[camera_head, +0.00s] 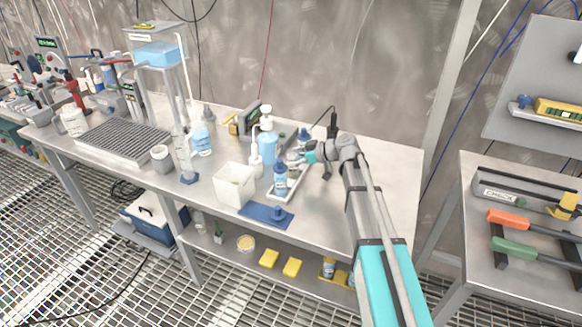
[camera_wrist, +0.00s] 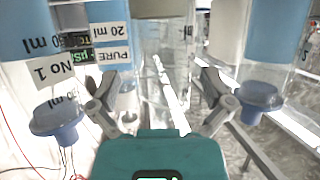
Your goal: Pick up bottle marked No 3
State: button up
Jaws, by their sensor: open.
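No bottle with a readable No 3 shows. In the head view a white bottle with blue label and cap (camera_head: 280,180) stands at the front of a tray (camera_head: 295,188); its number is too small to read. Another dark-capped bottle (camera_head: 304,136) stands behind my gripper (camera_head: 304,156). In the wrist view, which is upside down, a blue-capped bottle marked No 1 (camera_wrist: 38,70) is at the left. A second blue-capped bottle (camera_wrist: 262,75) is at the right, its number not readable. My gripper (camera_wrist: 160,88) is open, with its fingers apart and nothing gripped.
A white square container (camera_head: 234,186) and a blue mat (camera_head: 266,215) lie near the bench front. A pump bottle (camera_head: 268,147) and a squeeze bottle (camera_head: 256,168) stand left of my gripper. The bench (camera_head: 390,180) is clear at the right.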

jog(key=c, duration=1.3)
jog(key=shift+o, duration=0.2)
jog(key=shift+r, duration=0.1)
notch_tip(320, 180, up, 10)
jog(key=p, duration=1)
